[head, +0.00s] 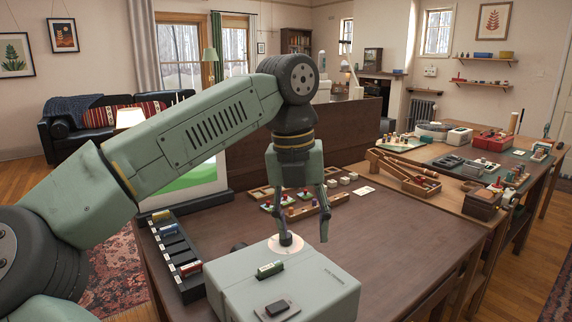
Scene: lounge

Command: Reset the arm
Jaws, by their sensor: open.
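My green arm reaches from the left across the picture and bends down over the brown table (400,232). My gripper (305,238) points down with its two fingers spread apart. It is open, and I see nothing held between the fingers. It hangs above or just behind a pale green box (325,288) with a round white disc (286,244) on its top. Whether the left fingertip touches the disc or a dark knob there, I cannot tell.
A black slotted rack (178,256) stands at the table's left edge. A wooden tray with small pieces (300,212) lies behind my gripper. A wooden box (408,180) stands further right, before a crowded second table (440,150). The table's right front is clear.

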